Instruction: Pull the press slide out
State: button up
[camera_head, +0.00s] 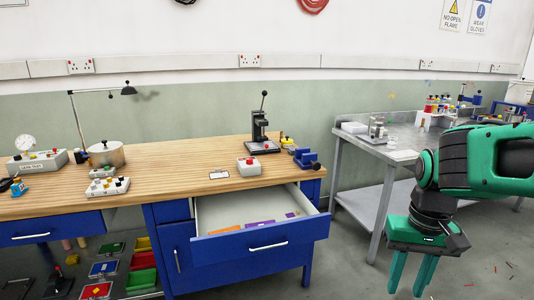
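A black hand press (259,130) with an upright lever topped by a black ball stands at the back of the wooden bench. Its slide is too small to make out. A smaller grey press-like device (376,128) stands on the metal table to the right, and I cannot tell which one holds the press slide. My gripper (409,285) hangs at the lower right, fingers pointing down and apart, with nothing seen between them. It is in front of the metal table, well away from both devices.
The blue workbench (170,178) has an open drawer (262,240) jutting toward me. A white button box (249,167) and a blue vise (305,158) sit near the press.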

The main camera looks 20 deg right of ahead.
aim_at(263, 144)
jog(key=k, duration=0.8)
jog(key=z, duration=0.55)
jog(key=i, duration=2.1)
jog(key=u, duration=0.5)
